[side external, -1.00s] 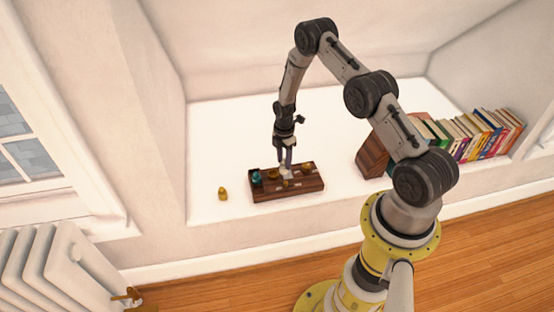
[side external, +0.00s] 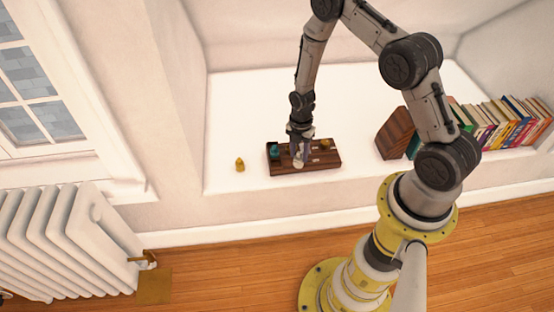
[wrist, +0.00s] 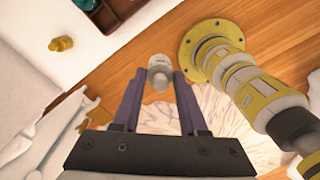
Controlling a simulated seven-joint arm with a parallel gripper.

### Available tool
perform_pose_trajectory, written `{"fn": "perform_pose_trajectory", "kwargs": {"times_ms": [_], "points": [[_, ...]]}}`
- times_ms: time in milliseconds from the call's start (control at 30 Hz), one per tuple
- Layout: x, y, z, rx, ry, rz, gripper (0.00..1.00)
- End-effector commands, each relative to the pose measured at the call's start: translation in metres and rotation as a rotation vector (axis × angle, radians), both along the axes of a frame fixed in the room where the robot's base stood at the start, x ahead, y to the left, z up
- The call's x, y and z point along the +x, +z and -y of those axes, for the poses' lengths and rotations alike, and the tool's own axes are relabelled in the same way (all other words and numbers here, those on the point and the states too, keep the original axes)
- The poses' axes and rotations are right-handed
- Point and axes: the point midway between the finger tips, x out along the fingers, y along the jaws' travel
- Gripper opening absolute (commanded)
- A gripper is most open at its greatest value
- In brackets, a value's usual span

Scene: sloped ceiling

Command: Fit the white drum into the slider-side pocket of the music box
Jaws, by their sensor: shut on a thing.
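The brown wooden music box (side external: 330,161) lies on the white ledge in the side view, with a teal part (side external: 274,152) at its left end and a gold part (side external: 325,144) towards its right. My gripper (wrist: 160,80) is shut on the white drum (wrist: 160,66), held at the fingertips in the wrist view. In the side view the gripper (side external: 300,158) is in front of the box's middle and hides part of it. The wrist view shows only a corner of the box (wrist: 122,13) at the top, apart from the drum. The pocket cannot be made out.
A small gold piece (side external: 240,165) stands on the ledge left of the box; it also shows in the wrist view (wrist: 61,44). A brown wooden block (side external: 392,134) and a row of books (side external: 495,125) stand at the right. The ledge behind the box is clear.

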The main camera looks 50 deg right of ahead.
Motion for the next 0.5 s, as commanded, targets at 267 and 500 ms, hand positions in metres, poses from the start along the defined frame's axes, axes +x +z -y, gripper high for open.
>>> {"fn": "perform_pose_trajectory", "kwargs": {"times_ms": [267, 500], "points": [[0.059, -0.028, 0.017, 0.0, -0.002, 0.001, 0.0], [0.094, -0.061, 0.027, 0.001, -0.003, -0.001, 0.0]]}}
